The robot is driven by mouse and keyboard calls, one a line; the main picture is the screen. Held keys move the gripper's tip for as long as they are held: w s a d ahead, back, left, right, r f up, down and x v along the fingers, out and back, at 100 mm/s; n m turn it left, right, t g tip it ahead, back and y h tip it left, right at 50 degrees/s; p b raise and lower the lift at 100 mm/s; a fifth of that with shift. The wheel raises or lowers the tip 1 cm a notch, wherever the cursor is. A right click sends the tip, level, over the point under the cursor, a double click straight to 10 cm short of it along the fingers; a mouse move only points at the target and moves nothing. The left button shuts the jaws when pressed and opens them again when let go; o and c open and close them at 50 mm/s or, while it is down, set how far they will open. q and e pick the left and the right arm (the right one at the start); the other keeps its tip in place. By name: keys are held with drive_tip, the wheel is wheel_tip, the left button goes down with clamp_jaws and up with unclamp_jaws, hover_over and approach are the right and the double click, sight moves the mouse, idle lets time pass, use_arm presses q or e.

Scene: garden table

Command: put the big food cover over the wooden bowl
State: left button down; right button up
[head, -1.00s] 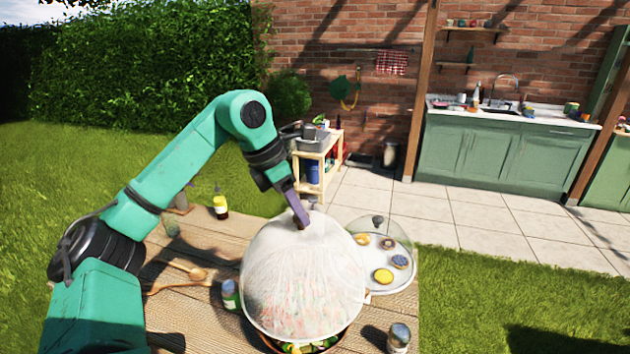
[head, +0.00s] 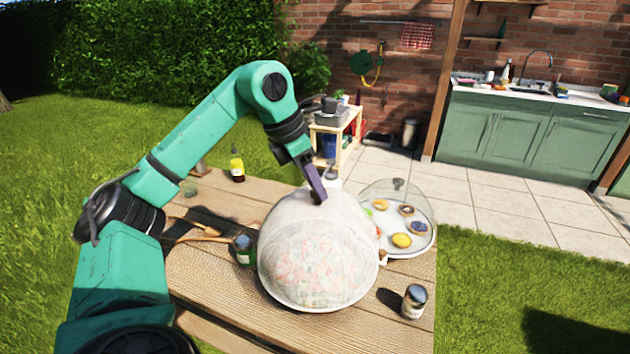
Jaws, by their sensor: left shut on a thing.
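The big food cover (head: 318,255) is a white mesh dome near the middle of the table in the head view. My left gripper (head: 318,194) is shut on the top of the cover. Colourful food shows faintly through the mesh. The wooden bowl itself is hidden behind the cover, so I cannot tell whether the rim touches the table. My right gripper is not in view.
A tray (head: 428,243) with several pastries under a smaller clear dome (head: 385,190) stands right behind the cover. A jar (head: 414,301) stands at front right, a green jar (head: 244,250) left of the cover. A wooden spoon (head: 190,233) and a yellow bottle (head: 237,166) are further left.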

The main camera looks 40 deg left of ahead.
sight(312, 190)
use_arm(q)
drive_tip(key=f+b, duration=0.2)
drive_tip(key=f, duration=0.1)
drive_tip(key=shift+w+a+f, duration=0.15)
drive_tip(key=shift+w, duration=0.05)
wheel_tip(312, 190, down, 9)
drive_tip(key=b, duration=0.7)
drive_tip(key=shift+s, duration=0.2)
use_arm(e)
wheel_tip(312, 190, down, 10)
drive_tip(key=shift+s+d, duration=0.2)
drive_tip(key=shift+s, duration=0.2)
use_arm(q)
drive_tip(key=shift+d, duration=0.2)
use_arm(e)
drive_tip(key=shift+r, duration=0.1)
